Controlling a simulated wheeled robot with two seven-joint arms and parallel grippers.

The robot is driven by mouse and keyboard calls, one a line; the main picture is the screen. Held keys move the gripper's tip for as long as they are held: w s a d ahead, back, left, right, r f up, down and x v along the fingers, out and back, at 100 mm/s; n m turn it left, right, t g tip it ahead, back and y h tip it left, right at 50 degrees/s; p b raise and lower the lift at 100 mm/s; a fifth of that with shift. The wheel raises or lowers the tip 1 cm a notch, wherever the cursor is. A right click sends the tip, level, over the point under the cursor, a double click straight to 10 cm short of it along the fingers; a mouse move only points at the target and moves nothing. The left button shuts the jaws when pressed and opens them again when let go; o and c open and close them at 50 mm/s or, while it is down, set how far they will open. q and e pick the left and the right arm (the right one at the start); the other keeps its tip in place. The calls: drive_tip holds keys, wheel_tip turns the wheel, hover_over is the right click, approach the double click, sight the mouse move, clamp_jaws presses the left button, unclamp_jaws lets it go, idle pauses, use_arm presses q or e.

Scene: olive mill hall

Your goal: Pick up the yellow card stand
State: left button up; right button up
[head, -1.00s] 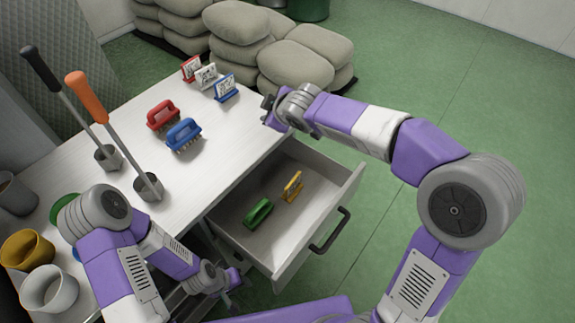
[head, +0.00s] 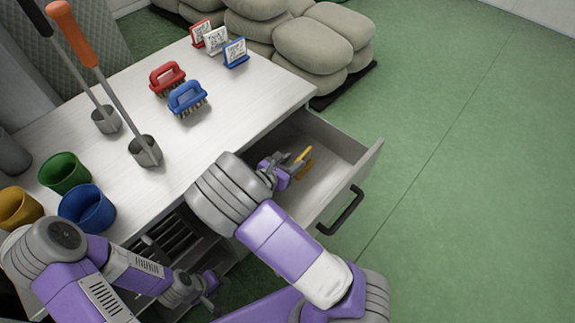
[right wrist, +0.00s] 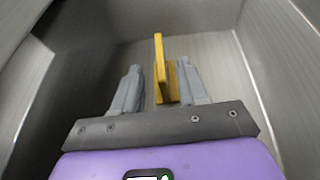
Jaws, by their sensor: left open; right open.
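The yellow card stand (head: 304,158) stands in the open drawer (head: 333,198). In the right wrist view the yellow card stand (right wrist: 160,72) is seen edge-on, with its near part between the fingers of my right gripper (right wrist: 158,85). The right gripper is open; the stand is nearer its right finger, and I cannot tell whether they touch. In the head view my right gripper (head: 285,163) reaches down into the drawer, partly hidden by its own wrist. My left gripper (head: 207,288) is open, low beside the table's front, away from the stand.
The drawer walls surround the right gripper closely. On the table are a red brush (head: 168,78), a blue brush (head: 187,98), red, white and blue card stands (head: 217,41), tall tools in holders and several cups. The green brush is hidden behind my right arm.

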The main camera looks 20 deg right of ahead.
sight(300, 158)
drive_tip(key=shift+w+d+f, duration=0.1)
drive_tip(key=shift+f, duration=0.2)
drive_tip(key=shift+b+x, duration=0.5)
drive_tip(key=shift+x, duration=0.4)
drive_tip(key=b+x, duration=0.1)
drive_tip(key=x, duration=0.1)
drive_tip(key=b+x, duration=0.1)
drive_tip(key=x, duration=0.1)
drive_tip(key=shift+f, duration=0.3)
drive_tip(key=shift+w+d, duration=0.15)
drive_tip(key=shift+d, duration=0.1)
clamp_jaws()
